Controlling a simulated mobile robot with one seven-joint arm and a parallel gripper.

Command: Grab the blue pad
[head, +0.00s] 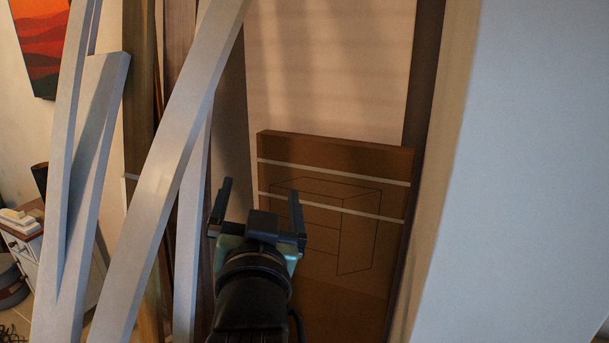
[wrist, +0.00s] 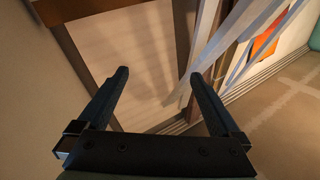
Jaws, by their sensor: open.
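I cannot make out a blue pad in either view. A small teal patch (wrist: 315,40) shows at the right edge of the wrist view, cut off by the frame; I cannot tell what it is. My gripper (head: 260,190) is raised in front of a flat brown carton that leans on the wall. Its two dark fingers are spread, with nothing between them. In the wrist view the open gripper (wrist: 158,74) points toward a pale wall area.
The brown carton (head: 340,155) stands right of the gripper. Several long pale planks (head: 165,180) lean close on its left. A large pale panel (head: 530,170) fills the right side. A white cabinet (head: 22,250) stands far left. Open floor (wrist: 285,105) shows in the wrist view.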

